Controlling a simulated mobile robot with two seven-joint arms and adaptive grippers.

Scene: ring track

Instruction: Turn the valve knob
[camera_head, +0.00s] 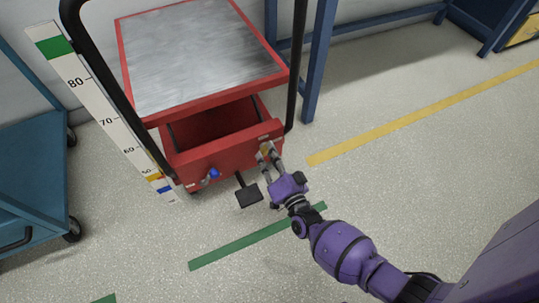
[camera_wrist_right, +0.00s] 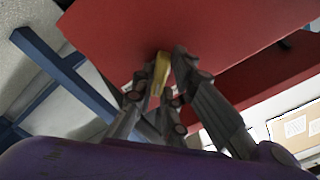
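A small yellow piece (camera_head: 265,152), which looks like the valve knob, is on the red front panel of a cart, near its right end. It also shows in the right wrist view (camera_wrist_right: 160,72) as a narrow yellow bar against the red panel. My right gripper (camera_head: 268,151) reaches up to the panel with its fingers on both sides of the yellow piece. In the right wrist view the fingertips (camera_wrist_right: 165,74) are close in around it and look shut on it. The fingers partly hide it. My left gripper is not in view.
The red cart (camera_head: 222,160) has a grey top, an open bin and black side handles. A blue knob (camera_head: 214,173) and a black pedal (camera_head: 249,196) are left of my right gripper. A numbered scale (camera_head: 105,118) leans left. Floor at right is clear.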

